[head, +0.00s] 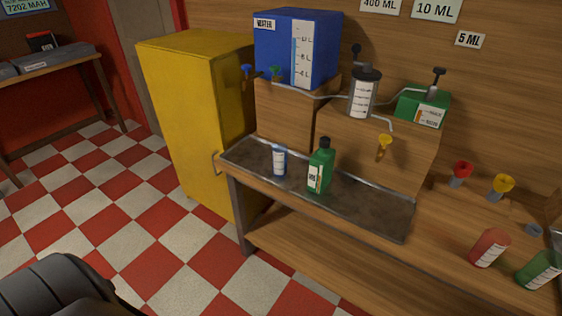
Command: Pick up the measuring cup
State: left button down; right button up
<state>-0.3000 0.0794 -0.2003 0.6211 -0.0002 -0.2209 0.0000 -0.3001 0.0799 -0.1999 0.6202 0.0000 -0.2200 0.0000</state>
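A small blue cup with a white marked label (279,161) stands upright in the shallow metal tray (375,212) on the wooden bench. A red cylinder with a white scale (490,247) and a green cylinder with a white scale (541,269) are on the bench at the right. Several of these look like measuring cups, and I cannot tell which one is meant. No fingers of my left or right gripper show in the head view.
A green bottle with a dark cap (321,166) stands beside the blue cup. A yellow cabinet (195,110) borders the bench's left. The tray's right part is bare.

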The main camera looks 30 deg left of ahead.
pick_arm(q)
jog(key=shift+c, duration=2.1)
grip_release()
